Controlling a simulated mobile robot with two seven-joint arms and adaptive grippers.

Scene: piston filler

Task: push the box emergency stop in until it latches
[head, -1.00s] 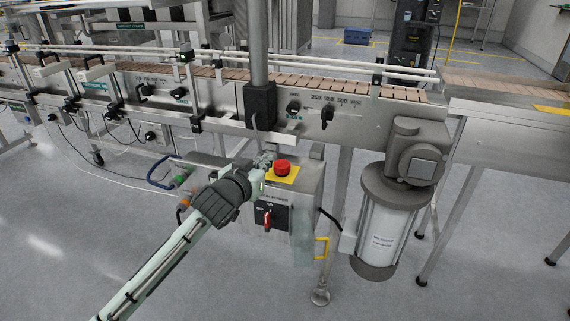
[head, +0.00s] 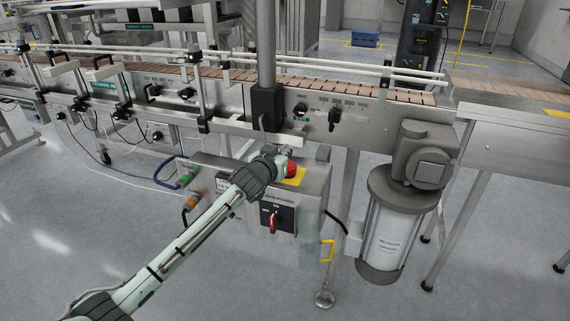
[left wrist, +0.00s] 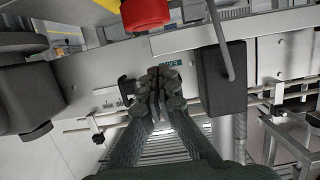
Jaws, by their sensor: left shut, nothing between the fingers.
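The red box emergency stop (head: 291,170) sits on a yellow plate (head: 300,178) on top of the grey control box (head: 315,184). My left gripper (head: 283,154) is beside it in the head view, and my arm hides the left part of the button and plate. The left gripper is shut and empty. In the left wrist view the closed fingertips (left wrist: 160,86) are in the middle and the red button (left wrist: 146,12) is at the top edge, apart from them in the picture. I cannot tell whether any finger touches it. My right gripper is not in view.
A red-handled rotary switch (head: 273,222) is on the box front. A dark post clamp (head: 267,102) and the conveyor (head: 330,90) stand just behind. A motor with a white cylinder (head: 390,225) is at the right.

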